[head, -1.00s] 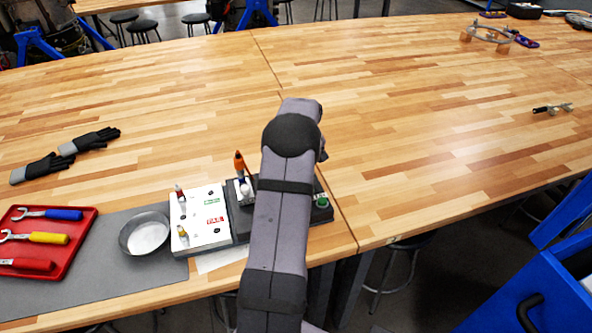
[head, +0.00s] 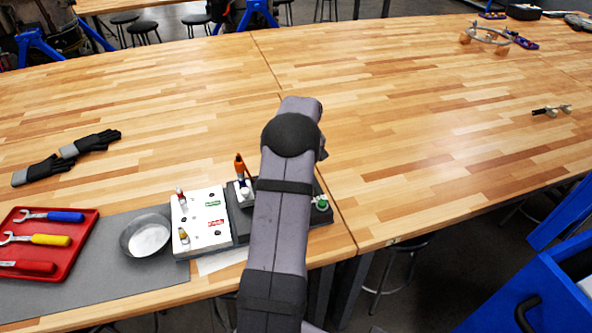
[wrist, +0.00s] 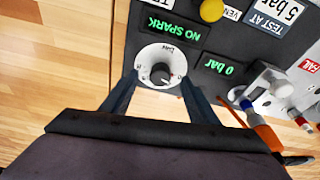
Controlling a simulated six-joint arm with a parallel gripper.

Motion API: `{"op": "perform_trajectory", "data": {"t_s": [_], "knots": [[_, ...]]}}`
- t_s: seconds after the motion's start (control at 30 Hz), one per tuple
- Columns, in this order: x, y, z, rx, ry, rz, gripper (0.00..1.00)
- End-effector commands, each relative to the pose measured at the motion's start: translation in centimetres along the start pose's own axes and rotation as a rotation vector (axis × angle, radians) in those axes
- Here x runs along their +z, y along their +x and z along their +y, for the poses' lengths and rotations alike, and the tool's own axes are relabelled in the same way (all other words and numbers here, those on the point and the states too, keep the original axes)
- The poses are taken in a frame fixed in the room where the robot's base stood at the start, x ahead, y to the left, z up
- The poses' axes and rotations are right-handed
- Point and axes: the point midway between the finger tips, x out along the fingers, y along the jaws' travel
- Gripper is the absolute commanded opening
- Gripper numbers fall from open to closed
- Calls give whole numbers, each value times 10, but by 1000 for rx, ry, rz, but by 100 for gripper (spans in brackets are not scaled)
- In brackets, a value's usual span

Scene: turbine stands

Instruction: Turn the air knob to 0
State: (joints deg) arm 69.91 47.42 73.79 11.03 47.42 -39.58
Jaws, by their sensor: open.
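A dark round knob (wrist: 161,74) on a white dial, with lettering too small to read surely, sits on the black test panel (wrist: 205,48) in the wrist view. It looks like the air knob. Its pointer setting is not clear. My gripper (wrist: 161,80) is open, with one finger on each side of the dial. I cannot tell whether the fingers touch it. In the head view my arm hides the knob and gripper, with only parts of the panel showing.
A yellow button (wrist: 211,10) and a TEST AT 5 bar label (wrist: 270,17) are on the panel. An orange-tipped tool (head: 240,166) stands close by. A white board (head: 205,235), metal bowl (head: 146,236) and red tool tray (head: 72,255) lie left.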

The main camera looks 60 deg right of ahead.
Motion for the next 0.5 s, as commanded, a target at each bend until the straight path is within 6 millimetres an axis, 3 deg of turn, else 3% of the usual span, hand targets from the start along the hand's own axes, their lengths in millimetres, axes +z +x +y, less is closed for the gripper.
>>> {"op": "perform_trajectory", "data": {"t_s": [0.5], "knots": [[-9,-34,0,0,0,0,54]]}}
